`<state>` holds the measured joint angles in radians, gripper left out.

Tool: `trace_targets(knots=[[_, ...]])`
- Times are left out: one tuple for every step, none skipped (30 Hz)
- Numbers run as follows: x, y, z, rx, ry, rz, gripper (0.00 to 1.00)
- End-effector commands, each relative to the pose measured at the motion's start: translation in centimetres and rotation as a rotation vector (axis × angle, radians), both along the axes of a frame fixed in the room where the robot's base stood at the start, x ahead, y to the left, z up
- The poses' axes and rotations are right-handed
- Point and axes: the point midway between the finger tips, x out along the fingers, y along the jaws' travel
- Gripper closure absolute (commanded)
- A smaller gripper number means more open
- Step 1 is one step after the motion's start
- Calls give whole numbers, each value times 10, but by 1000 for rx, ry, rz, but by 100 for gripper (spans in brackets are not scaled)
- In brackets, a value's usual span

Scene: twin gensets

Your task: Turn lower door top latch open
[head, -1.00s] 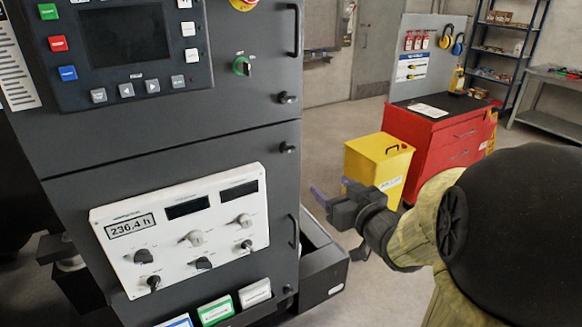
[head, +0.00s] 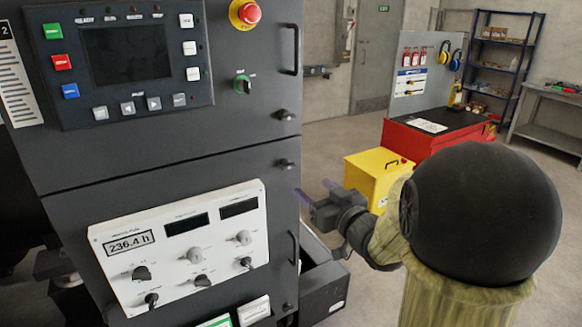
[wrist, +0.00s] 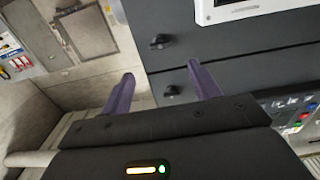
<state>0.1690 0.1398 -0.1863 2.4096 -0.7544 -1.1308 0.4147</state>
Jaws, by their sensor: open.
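The lower door (head: 170,180) of the dark grey cabinet carries a small black top latch (head: 285,163) at its upper right corner. In the wrist view, where the cabinet appears turned over, this latch (wrist: 160,41) is beyond the fingertips and above the door seam. My gripper (head: 315,192) is open and empty, to the right of the cabinet's edge and slightly lower than the latch in the head view. Its two purple fingers (wrist: 160,70) point towards the cabinet front, apart from the latch. Nothing hides the latch.
The upper door's bottom latch (head: 284,115) sits just above the seam; it also shows in the wrist view (wrist: 171,91). A vertical handle (head: 293,248) is below the lower door's top latch. A yellow box (head: 375,172) and red cabinet (head: 420,140) stand behind my arm.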

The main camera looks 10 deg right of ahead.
Motion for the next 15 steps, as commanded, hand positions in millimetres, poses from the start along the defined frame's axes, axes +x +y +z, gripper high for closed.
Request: trace_targets(knots=[[10, 3, 2, 0, 2, 2, 38], [15, 5, 2, -1, 2, 2, 38], [21, 7, 1, -2, 3, 2, 38], [26, 9, 1, -1, 2, 2, 38], [31, 11, 1, -1, 2, 2, 38], [38, 13, 2, -1, 2, 2, 38], [43, 14, 2, 0, 1, 2, 38], [48, 16, 2, -1, 2, 3, 38], [55, 19, 2, 0, 1, 3, 38], [60, 20, 2, 1, 1, 2, 38], [65, 21, 2, -1, 2, 1, 38], [72, 24, 2, -2, 2, 2, 38], [77, 25, 2, -2, 2, 2, 38], [81, 27, 2, -1, 2, 1, 38], [88, 29, 2, -2, 2, 1, 38]])
